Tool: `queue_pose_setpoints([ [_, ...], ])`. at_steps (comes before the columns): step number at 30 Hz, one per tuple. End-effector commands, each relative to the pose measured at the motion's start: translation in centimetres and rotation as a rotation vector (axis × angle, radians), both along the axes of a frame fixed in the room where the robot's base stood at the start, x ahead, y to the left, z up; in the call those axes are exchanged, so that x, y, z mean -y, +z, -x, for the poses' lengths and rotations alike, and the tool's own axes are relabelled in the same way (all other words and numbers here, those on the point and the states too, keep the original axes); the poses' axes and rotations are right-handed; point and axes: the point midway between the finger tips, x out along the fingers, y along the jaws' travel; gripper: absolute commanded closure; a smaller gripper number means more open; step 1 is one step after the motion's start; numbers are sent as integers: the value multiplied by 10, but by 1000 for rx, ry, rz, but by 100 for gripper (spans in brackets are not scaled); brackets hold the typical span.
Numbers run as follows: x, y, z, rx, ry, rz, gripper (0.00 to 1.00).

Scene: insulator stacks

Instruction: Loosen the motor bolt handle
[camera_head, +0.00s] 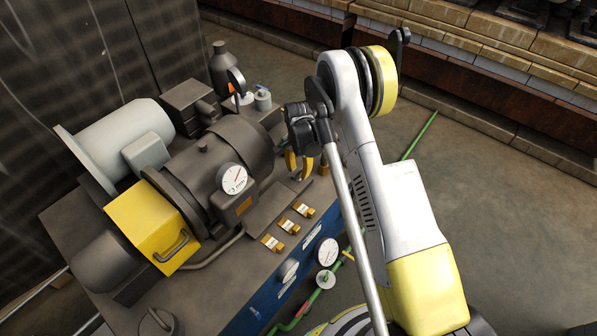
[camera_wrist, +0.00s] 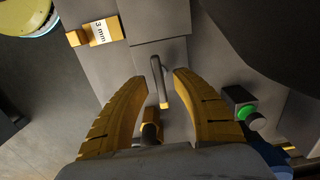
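In the wrist view, a thin grey bent handle (camera_wrist: 164,88) stands out between my gripper's fingers. A yellow bolt part (camera_wrist: 151,117) with a dark round end lies just below it. My gripper (camera_wrist: 158,78) has two ribbed yellow fingers spread wide, one on each side of the handle, with visible gaps. Nothing is held between them. In the head view, my gripper (camera_head: 299,168) points down at the right edge of the machine bench, beside the dark machine housing (camera_head: 240,140). I cannot make out the bolt handle there.
A light grey motor (camera_head: 125,135), a yellow cover (camera_head: 150,225) and a gauge (camera_head: 233,178) stand on the bench. Several yellow blocks line its edge; one labelled 3 mm (camera_wrist: 103,29) shows in the wrist view. A green button (camera_wrist: 246,112) is right of my fingers. Open floor (camera_head: 500,220) lies right.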

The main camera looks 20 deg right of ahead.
Motion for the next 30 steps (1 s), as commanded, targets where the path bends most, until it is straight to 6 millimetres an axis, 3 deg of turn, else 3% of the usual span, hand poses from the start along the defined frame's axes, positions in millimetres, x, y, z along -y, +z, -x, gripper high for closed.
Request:
queue_pose_setpoints([
  [4,0,0,0,0,0,0,68],
  [5,0,0,0,0,0,0,72],
  [8,0,1,0,0,0,0,100],
  [20,0,0,0,0,32,0,100],
  [30,0,0,0,0,243,0,100],
])
